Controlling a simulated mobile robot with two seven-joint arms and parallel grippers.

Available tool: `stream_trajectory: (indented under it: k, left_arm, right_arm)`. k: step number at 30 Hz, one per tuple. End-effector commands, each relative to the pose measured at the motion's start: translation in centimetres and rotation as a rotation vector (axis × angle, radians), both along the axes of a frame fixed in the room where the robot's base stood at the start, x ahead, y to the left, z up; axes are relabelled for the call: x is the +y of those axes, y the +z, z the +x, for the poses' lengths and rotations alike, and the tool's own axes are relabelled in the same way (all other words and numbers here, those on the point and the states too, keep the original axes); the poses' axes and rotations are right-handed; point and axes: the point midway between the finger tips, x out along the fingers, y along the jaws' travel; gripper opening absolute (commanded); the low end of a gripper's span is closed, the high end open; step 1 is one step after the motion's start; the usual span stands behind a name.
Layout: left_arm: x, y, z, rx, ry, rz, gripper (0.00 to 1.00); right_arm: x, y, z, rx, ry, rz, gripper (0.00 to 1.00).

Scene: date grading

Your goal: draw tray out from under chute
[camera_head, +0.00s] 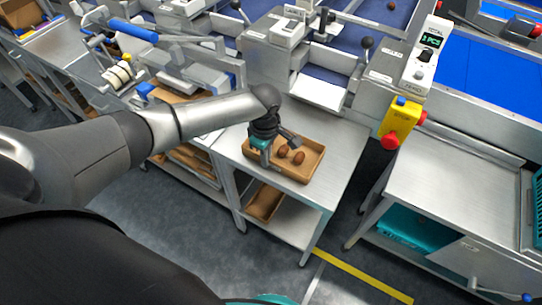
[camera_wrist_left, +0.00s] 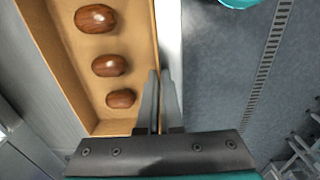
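The tan tray (camera_head: 309,172) rests on a steel table in front of a white chute (camera_head: 318,93), with brown dates in it. In the left wrist view the tray (camera_wrist_left: 50,45) shows three glossy dates (camera_wrist_left: 109,65) in a row. My left gripper (camera_head: 262,150) reaches down at the tray's left end. In the left wrist view its two fingers (camera_wrist_left: 160,95) are close together, with the tray's side wall running in between them. The fingertips are partly hidden in the head view. My right gripper is not in view.
The steel table (camera_head: 345,150) is bare to the right of the tray. A yellow box with red buttons (camera_head: 399,118) hangs at the right. Another tan tray (camera_head: 264,201) sits on the lower shelf. A second steel table (camera_head: 440,185) stands right, past a gap.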

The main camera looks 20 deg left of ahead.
Motion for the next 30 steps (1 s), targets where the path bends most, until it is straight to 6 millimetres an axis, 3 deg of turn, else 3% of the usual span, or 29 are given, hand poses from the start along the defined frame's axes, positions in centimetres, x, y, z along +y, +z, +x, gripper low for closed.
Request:
stream_trajectory:
  k: [13, 23, 30]
  left_arm:
    - [0.35, -0.01, -0.04, 0.000, -0.004, 0.000, 0.00]
    - [0.34, -0.01, -0.04, 0.000, -0.004, 0.000, 0.37]
    - [0.32, 0.03, -0.03, 0.000, -0.004, 0.000, 0.37]
  right_arm:
    - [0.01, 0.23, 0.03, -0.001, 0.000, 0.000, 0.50]
    - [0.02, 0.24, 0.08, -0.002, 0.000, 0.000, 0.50]
    - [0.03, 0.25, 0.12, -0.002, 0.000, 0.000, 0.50]
